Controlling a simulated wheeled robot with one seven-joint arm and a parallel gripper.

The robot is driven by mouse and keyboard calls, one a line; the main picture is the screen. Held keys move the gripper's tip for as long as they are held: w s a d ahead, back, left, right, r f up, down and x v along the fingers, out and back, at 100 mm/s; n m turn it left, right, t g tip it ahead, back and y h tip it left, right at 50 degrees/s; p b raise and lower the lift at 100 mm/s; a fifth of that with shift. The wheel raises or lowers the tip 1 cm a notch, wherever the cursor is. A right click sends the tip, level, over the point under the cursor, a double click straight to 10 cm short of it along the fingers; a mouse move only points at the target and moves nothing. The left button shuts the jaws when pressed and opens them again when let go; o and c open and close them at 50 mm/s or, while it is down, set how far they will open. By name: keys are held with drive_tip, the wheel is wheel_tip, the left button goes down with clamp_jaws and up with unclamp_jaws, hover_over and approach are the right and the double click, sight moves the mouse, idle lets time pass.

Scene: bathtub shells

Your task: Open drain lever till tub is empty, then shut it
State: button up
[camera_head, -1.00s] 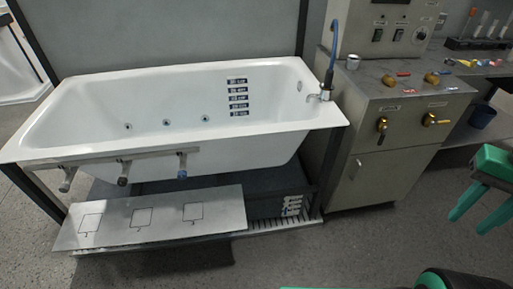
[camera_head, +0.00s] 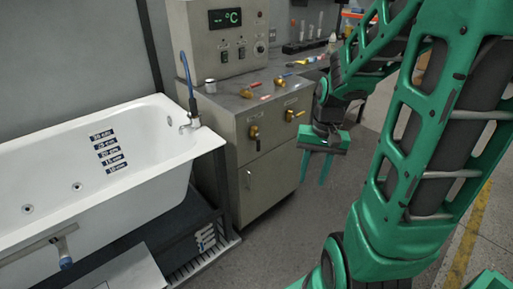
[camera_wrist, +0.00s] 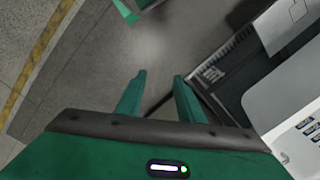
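The white bathtub (camera_head: 150,140) stands at the left in the head view, with black depth labels (camera_head: 108,152) on its inner wall. I cannot make out any water in it. The steel cabinet (camera_head: 265,185) beside the tub has two brass lever valves on its front, one at the left (camera_head: 254,133) and one at the right (camera_head: 293,115). More valves with red and brass handles (camera_head: 250,91) sit on its top. I cannot read which one is the drain lever. My gripper (camera_head: 315,181) is open and empty, pointing down in front of the cabinet's right side. Its fingers also show apart in the wrist view (camera_wrist: 159,80).
A control box (camera_head: 228,45) with a display stands on the cabinet's back, and a metal cup (camera_head: 210,86) near it. A blue hose (camera_head: 186,72) rises at the tub's corner. A grey step (camera_head: 125,270) lies before the tub. The floor before the cabinet is clear.

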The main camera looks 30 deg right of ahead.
sight(260, 145)
drive_tip(key=w+a+f+m+t+y, duration=0.25)
drive_tip(key=w+f+m+y, duration=0.2)
drive_tip(key=w+f, duration=0.55)
drive_tip(key=w+a+f+m+t+y, duration=0.25)
drive_tip(key=w+f+m+t, duration=0.2)
drive_tip(key=w+f, duration=0.55)
drive_tip(key=w+d+r+m+t+h, duration=0.2)
drive_tip(key=w+d+m+t+h, duration=0.2)
drive_tip(key=w+d+m+t, duration=1)
drive_tip(key=w+a+g, duration=0.1)
drive_tip(key=w, duration=0.1)
drive_tip(key=w+a+m+g, duration=0.1)
drive_tip(key=w, duration=0.1)
drive_tip(key=w+a+m+g, duration=0.1)
drive_tip(key=w, duration=0.2)
drive_tip(key=shift+w+a, duration=0.1)
drive_tip(key=shift+a, duration=0.3)
drive_tip(key=shift+c, duration=0.6)
clamp_jaws()
